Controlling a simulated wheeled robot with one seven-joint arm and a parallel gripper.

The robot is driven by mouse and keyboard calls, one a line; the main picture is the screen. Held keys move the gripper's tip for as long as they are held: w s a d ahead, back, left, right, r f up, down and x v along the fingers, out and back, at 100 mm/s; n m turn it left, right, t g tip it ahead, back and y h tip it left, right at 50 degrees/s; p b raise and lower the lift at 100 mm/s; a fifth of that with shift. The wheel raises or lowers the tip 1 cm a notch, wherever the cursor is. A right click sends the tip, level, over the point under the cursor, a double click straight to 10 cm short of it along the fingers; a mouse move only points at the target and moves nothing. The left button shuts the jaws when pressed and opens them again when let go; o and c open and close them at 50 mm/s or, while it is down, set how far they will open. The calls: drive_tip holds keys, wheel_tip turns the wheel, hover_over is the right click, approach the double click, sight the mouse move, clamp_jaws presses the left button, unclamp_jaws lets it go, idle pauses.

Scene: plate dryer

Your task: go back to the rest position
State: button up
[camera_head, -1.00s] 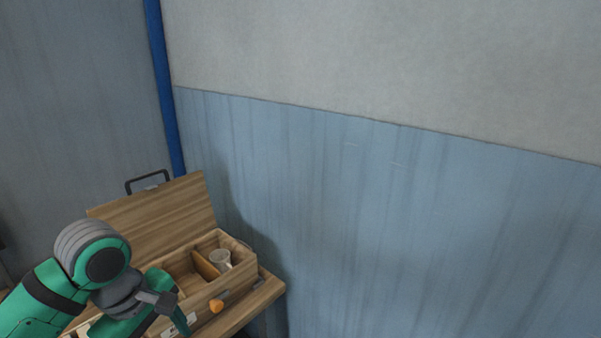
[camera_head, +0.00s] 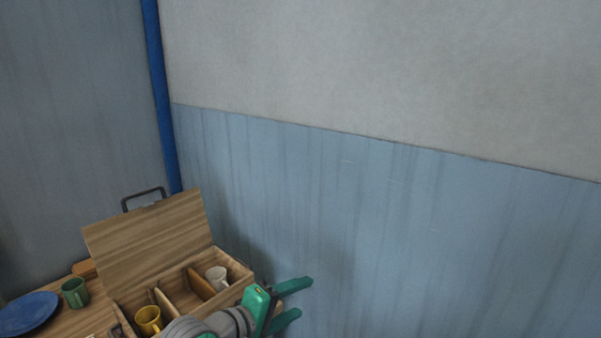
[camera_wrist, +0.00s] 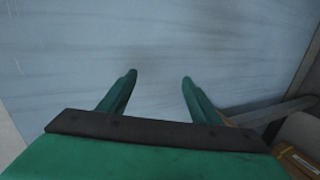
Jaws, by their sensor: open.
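My gripper (camera_head: 303,301) is at the bottom middle of the head view, in front of the right end of the wooden box. Its two green fingers are spread apart and point right, with nothing between them. In the wrist view the gripper (camera_wrist: 158,78) is also open and empty, facing a plain blue-grey surface.
The wooden box (camera_head: 150,243) has its lid up and divided compartments. A white mug (camera_head: 217,278) stands in the right one and a yellow mug (camera_head: 148,320) in the left. A green mug (camera_head: 75,292) and blue plate (camera_head: 27,313) are at left. The blue wall (camera_head: 420,240) is behind.

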drive_tip(key=d+f+n+t+y, duration=0.1)
drive_tip(key=d+f+n+t, duration=0.2)
drive_tip(key=d+f+t, duration=0.35)
drive_tip(key=s+f+y, duration=0.7)
drive_tip(key=s+f, duration=0.8)
drive_tip(key=s+a+f+m, duration=0.1)
drive_tip(key=s+m, duration=0.4)
drive_tip(key=s, duration=0.8)
drive_tip(key=s+a+f+m+g+y, duration=0.1)
drive_tip(key=s+a+m, duration=0.3)
drive_tip(key=s, duration=0.9)
drive_tip(key=f+m, duration=0.1)
drive_tip(key=m, duration=0.1)
drive_tip(key=shift+s+a+m, duration=0.2)
drive_tip(key=shift+m, duration=0.1)
drive_tip(key=shift+f+g, duration=0.1)
drive_tip(key=shift+g, duration=0.15)
